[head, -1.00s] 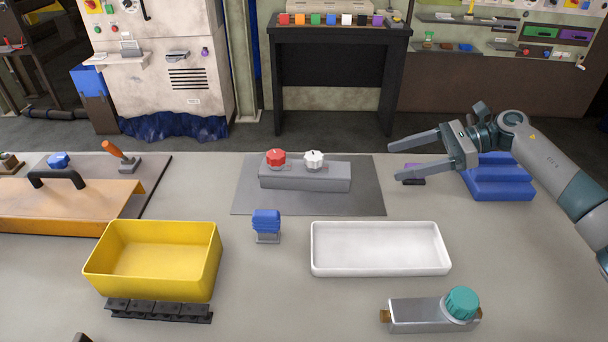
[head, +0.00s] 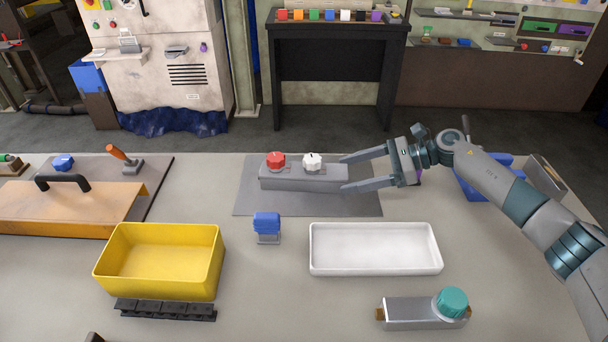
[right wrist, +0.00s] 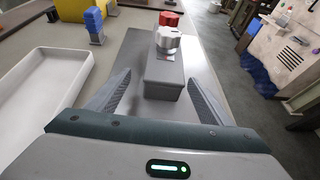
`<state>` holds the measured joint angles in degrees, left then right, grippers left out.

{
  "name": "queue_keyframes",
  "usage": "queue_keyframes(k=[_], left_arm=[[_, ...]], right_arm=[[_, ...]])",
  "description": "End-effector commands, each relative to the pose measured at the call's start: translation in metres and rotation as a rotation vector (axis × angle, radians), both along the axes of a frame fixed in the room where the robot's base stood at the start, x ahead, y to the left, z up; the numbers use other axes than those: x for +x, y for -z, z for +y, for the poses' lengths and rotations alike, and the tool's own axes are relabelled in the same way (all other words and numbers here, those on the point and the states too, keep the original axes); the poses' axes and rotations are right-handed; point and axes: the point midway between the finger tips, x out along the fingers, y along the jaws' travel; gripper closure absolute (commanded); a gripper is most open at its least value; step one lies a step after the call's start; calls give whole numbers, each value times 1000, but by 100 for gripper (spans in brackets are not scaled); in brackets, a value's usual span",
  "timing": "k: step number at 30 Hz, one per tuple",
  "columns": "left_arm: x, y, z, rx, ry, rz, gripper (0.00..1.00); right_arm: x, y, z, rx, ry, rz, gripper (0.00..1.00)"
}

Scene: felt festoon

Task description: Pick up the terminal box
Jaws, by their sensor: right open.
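The terminal box appears to be the long grey box (head: 302,180) on a dark grey mat (head: 260,206). It carries a red knob (head: 275,161) and a white knob (head: 312,161). My right gripper (head: 343,172) is open at the box's right end, its fingertips on either side of that end in the head view. In the right wrist view the box (right wrist: 163,80) lies between and ahead of the spread fingers (right wrist: 158,84). No contact is clear. My left gripper is out of view.
A white tray (head: 375,270) and a blue-topped part (head: 267,225) stand in front of the mat. A yellow bin (head: 160,288) is at left, and a silver box with a teal cap (head: 415,313) at front right. Blue steps (head: 470,185) stand behind my right arm.

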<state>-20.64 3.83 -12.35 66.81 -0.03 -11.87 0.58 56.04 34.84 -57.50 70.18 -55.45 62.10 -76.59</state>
Motion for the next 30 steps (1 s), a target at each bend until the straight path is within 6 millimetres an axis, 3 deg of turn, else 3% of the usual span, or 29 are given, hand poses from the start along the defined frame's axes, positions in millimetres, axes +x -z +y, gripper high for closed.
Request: queue_keyframes(k=[10,18,24,30], left_arm=[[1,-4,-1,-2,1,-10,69],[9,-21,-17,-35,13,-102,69],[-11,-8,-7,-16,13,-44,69],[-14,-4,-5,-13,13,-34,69]], right_arm=[[1,1,4,1,-1,1,27],[8,15,27,1,0,2,27],[9,23,43,0,-1,1,27],[9,26,45,0,1,0,27]])
